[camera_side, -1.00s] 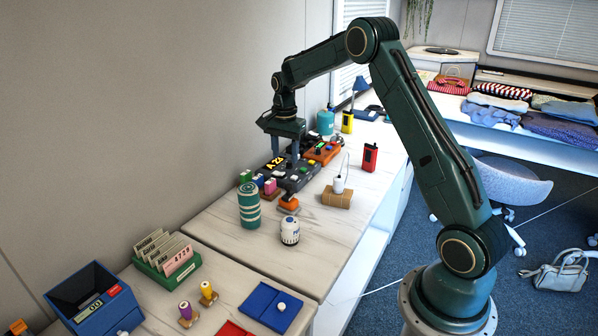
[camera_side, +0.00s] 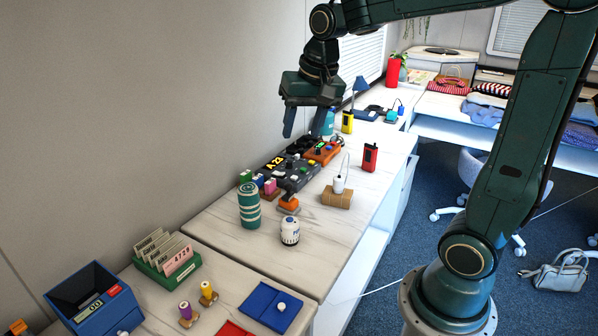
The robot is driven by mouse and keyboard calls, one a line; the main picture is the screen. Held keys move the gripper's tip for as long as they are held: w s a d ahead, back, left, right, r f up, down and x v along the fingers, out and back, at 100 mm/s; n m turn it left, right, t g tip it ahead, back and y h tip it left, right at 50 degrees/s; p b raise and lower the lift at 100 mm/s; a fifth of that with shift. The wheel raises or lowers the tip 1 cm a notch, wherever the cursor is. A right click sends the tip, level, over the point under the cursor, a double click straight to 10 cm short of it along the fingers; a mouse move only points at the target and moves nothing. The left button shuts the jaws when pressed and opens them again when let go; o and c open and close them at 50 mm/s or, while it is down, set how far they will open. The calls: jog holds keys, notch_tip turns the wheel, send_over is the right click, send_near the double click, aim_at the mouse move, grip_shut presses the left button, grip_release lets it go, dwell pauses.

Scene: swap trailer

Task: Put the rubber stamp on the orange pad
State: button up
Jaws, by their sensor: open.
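My gripper (camera_side: 303,122) is open and empty, pointing down above the back of the near table. Two small stamp-like pieces on wooden bases, one with a purple handle (camera_side: 185,311) and one with a yellow handle (camera_side: 207,291), stand at the front left, far from my gripper. A small orange piece (camera_side: 289,202) sits mid-table near the dark console; I cannot tell whether it is a stamp or a pad. A flat blue pad (camera_side: 258,303) with a white knob and a partly cut-off red pad (camera_side: 232,328) lie at the front. No flat orange pad is clearly visible.
A dark console (camera_side: 297,178) and an orange button box (camera_side: 323,152) lie below my gripper. A striped teal canister (camera_side: 249,205), a white jar (camera_side: 290,231), a brown block (camera_side: 337,197) and a red device (camera_side: 370,157) stand around.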

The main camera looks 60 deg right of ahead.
jog(key=s+a+n+t, duration=0.1)
jog(key=s+a+n, duration=0.2)
jog(key=s, duration=0.5)
jog(key=s+a+f+n+t, duration=0.1)
jog(key=s+a+n, duration=0.2)
jog(key=s, duration=0.5)
jog(key=shift+s+a+f+n+y, duration=0.25)
jog(key=shift+a+f+n+y, duration=0.1)
jog(key=shift+n, duration=0.45)
